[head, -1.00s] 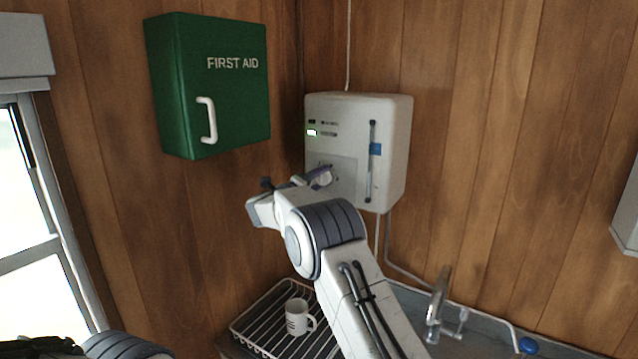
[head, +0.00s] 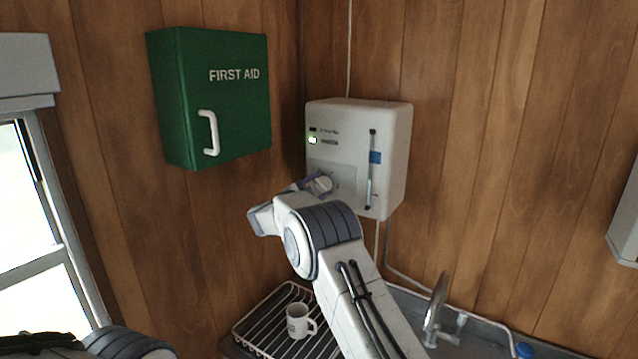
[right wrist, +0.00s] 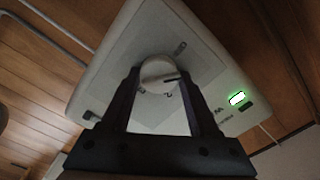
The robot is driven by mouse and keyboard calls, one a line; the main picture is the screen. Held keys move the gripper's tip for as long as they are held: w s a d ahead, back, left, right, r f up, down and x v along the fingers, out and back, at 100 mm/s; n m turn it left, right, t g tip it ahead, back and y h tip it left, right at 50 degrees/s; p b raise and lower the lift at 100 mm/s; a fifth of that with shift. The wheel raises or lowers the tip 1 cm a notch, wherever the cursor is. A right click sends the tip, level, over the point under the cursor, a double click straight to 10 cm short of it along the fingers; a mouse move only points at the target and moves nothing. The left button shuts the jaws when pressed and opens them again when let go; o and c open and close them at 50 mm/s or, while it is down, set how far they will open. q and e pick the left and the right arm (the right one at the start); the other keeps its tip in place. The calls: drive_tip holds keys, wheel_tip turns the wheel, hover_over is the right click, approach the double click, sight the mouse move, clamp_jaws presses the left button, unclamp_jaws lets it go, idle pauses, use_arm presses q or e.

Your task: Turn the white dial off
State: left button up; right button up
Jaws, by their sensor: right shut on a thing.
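The white dial (right wrist: 158,75) is on the front of a white wall-mounted heater box (head: 393,150). It is round, with a dark mark towards its right side in the right wrist view. My right gripper (right wrist: 158,82) is shut on the dial, one dark finger on each side. In the head view the dial (head: 321,184) shows partly behind my right gripper and wrist. A small indicator on the box (head: 312,140) glows green; it also shows in the right wrist view (right wrist: 237,98). My left gripper is out of view; only part of my left arm shows at the bottom left.
A green first aid cabinet (head: 232,120) hangs left of the box. Below are a dish rack (head: 250,325) with a white mug (head: 297,322) and a tap (head: 436,310). A window (head: 30,230) is at the left.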

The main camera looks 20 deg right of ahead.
drive_tip(key=n+p, duration=0.1)
drive_tip(key=n, duration=0.1)
drive_tip(key=n+p, duration=0.1)
drive_tip(key=n, duration=0.1)
drive_tip(key=shift+f+n, duration=0.3)
drive_tip(key=shift+f, duration=0.05)
drive_tip(key=shift+f+n+p, duration=0.1)
drive_tip(key=shift+n+p, duration=0.65)
drive_tip(key=shift+n, duration=0.65)
drive_tip(key=shift+s, duration=0.1)
drive_tip(key=o, duration=1.1)
drive_tip(key=shift+c, duration=0.2)
drive_tip(key=shift+o, duration=1.2)
drive_tip(key=shift+d, duration=0.1)
drive_tip(key=shift+r, duration=0.2)
